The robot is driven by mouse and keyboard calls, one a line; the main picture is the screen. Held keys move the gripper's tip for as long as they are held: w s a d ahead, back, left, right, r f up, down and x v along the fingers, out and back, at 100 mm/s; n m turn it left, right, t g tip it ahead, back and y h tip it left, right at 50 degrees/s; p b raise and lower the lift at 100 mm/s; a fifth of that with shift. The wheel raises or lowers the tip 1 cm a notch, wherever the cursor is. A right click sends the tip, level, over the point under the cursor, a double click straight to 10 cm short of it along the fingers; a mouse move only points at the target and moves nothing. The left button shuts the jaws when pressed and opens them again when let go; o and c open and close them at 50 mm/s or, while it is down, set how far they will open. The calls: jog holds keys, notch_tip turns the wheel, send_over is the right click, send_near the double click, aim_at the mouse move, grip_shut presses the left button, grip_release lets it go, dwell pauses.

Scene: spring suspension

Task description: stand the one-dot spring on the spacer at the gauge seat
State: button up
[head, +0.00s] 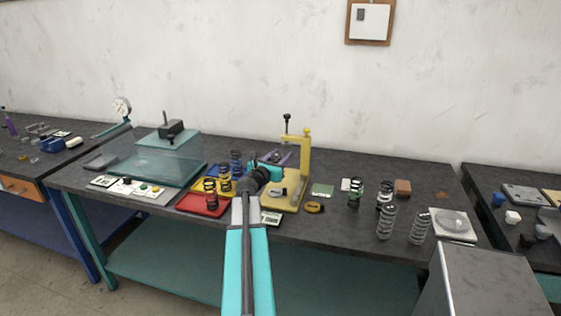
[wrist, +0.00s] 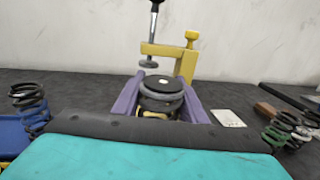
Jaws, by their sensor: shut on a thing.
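In the wrist view, my gripper (wrist: 162,98) has its purple fingers shut on a dark spring (wrist: 162,103), whose black top cap bears one white dot. The spring looks upright. In the head view, my gripper (head: 277,160) is at the yellow gauge (head: 305,160), over its base; the arm hides most of the held spring there. The gauge post and black-knobbed plunger (wrist: 150,50) stand beyond the spring in the wrist view. The seat and spacer are mostly hidden behind the spring; I cannot tell whether the spring touches them.
Springs stand on the red tray (head: 190,206), yellow tray and blue tray at left. A green-banded spring (head: 356,192), a dark spring (head: 385,193) and two silver springs (head: 386,223) stand right. A clear-covered press (head: 165,155) stands at the left.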

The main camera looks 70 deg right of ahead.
jog(key=shift+f, duration=0.85)
jog(key=shift+f+b, duration=0.45)
jog(key=shift+f, duration=0.2)
jog(key=o, duration=1.2)
jog(key=shift+r, duration=0.2)
jog(key=a, duration=0.4)
jog(key=w+a, duration=0.1)
jog(key=a, duration=0.3)
jog(key=a+r+b, duration=0.1)
jog(key=a, duration=0.3)
jog(key=shift+w, duration=0.35)
